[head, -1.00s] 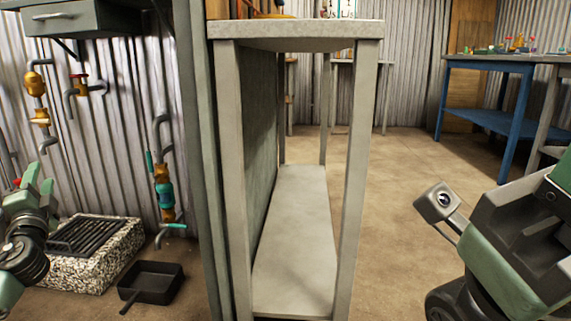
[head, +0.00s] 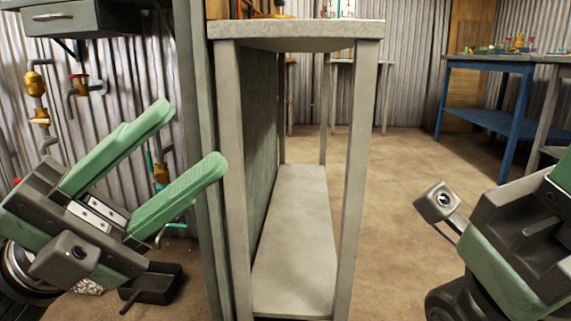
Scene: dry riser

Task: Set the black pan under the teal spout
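The black pan (head: 160,286) sits on the floor at the lower left, its handle pointing toward me; my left gripper hides part of it. The pipe with the teal parts (head: 151,168) runs down the corrugated wall above and behind the pan. It is mostly hidden by my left gripper, and its spout barely shows. My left gripper (head: 190,145) is raised in front of them, with its two green fingers spread apart and nothing between them. My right arm (head: 520,250) shows at the right edge; its fingertips are out of view.
A tall grey table (head: 295,30) with a low shelf (head: 295,240) stands close in the middle, beside a dark upright panel. A blue bench (head: 490,100) stands at the back right. A drawer (head: 62,20) hangs at upper left. Floor is free right of the grey table.

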